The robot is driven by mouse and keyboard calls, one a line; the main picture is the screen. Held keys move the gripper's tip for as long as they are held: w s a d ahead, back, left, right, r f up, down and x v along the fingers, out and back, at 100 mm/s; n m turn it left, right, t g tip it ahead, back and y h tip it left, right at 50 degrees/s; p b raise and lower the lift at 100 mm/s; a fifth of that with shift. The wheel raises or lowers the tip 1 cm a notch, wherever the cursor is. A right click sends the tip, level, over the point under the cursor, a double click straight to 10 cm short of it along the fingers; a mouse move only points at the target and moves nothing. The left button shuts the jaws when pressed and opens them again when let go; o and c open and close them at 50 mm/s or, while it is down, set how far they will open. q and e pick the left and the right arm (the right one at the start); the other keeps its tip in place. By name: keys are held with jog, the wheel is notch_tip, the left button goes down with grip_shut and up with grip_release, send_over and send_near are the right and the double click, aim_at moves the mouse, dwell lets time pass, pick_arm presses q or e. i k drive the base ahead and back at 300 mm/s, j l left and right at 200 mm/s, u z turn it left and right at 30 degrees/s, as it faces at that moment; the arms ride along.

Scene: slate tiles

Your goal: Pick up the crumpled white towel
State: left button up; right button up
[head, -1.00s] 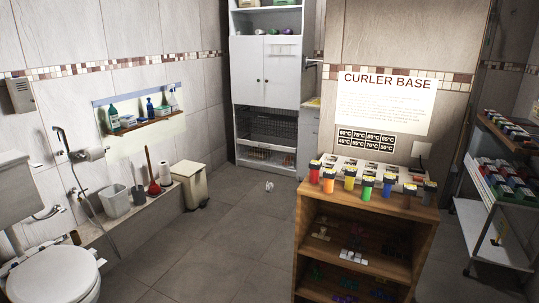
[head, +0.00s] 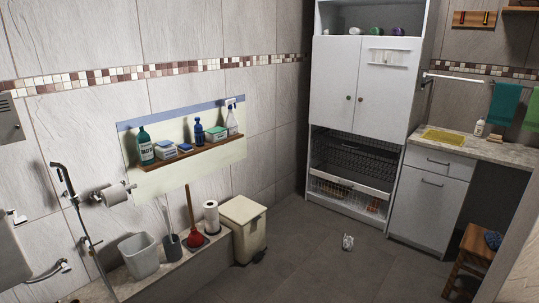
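A small crumpled white thing (head: 348,242), which looks like the towel, lies on the grey tiled floor in front of the white cabinet. It is small in the view and its folds are hard to make out. Neither of my grippers shows in the head view.
A tall white cabinet (head: 357,85) with wire baskets stands behind it, beside a counter unit (head: 430,195). A cream pedal bin (head: 243,225) stands left, by a ledge with a grey bin (head: 139,256) and a plunger (head: 195,238). A wooden stool (head: 470,256) stands right.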

aim_at(348, 244)
jog(key=i+l+z, duration=0.15)
jog(key=i, duration=0.5)
jog(key=i+z, duration=0.2)
jog(key=i, duration=0.45)
jog(key=i+j+z, duration=0.15)
jog(key=i, duration=0.5)
jog(key=i+j+z, duration=0.15)
jog(key=i, duration=0.5)
jog(key=i+z, duration=0.15)
jog(key=i, duration=0.6)
jog(key=i+j+z, duration=0.15)
jog(key=i, duration=0.55)
jog(key=j, duration=0.1)
